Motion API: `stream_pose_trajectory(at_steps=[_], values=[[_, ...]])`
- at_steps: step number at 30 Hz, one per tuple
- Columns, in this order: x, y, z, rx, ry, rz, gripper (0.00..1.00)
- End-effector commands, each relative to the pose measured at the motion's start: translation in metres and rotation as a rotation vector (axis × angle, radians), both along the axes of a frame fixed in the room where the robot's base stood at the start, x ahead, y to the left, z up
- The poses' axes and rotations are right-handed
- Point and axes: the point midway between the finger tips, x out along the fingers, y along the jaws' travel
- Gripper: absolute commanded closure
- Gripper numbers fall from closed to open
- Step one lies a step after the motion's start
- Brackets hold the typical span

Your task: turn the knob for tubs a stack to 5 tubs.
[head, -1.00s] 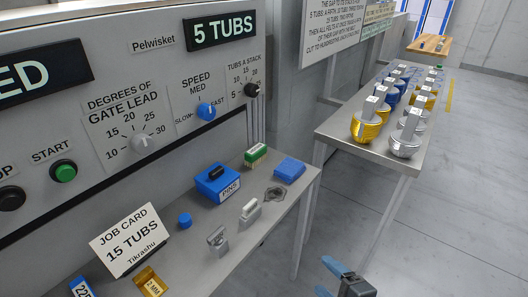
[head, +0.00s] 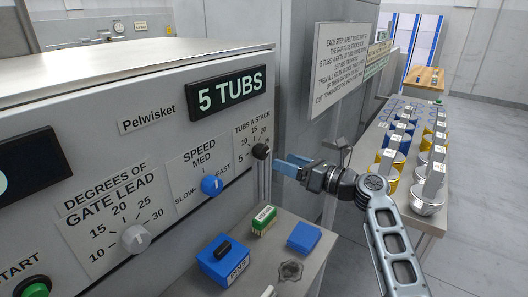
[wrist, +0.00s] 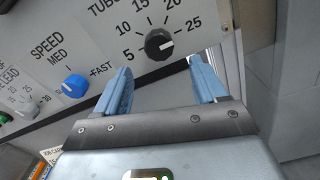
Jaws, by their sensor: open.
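The black tubs-a-stack knob (head: 260,151) is on the right end of the machine's front panel, below a display (head: 227,94) reading 5 TUBS. In the wrist view the knob (wrist: 159,45) sits among the scale numbers 5 to 25, with a pale line on its face; which end of that line points is unclear. My gripper (head: 284,167) is just right of the knob in the head view, its blue fingers apart and pointing at the panel. In the wrist view my gripper (wrist: 163,80) has its open fingers below the knob, one to each side, with nothing between them.
A blue speed knob (head: 212,185) and a grey gate-lead knob (head: 135,238) are left on the panel. Below, a shelf holds a blue pins box (head: 223,258), a green-topped block (head: 264,219) and a blue block (head: 304,236). A table of cups is at right.

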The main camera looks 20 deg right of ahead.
Motion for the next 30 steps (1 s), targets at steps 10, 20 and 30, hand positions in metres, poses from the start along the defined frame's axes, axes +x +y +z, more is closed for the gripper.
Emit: stream_pose_trajectory(at_steps=[10,20,30], values=[[0.04,0.031,0.001,-0.004,-0.001,0.002,0.29],[0.059,0.044,-0.001,-0.005,-0.001,0.0,0.29],[0.059,0.044,-0.001,-0.005,-0.001,0.0,0.42]])
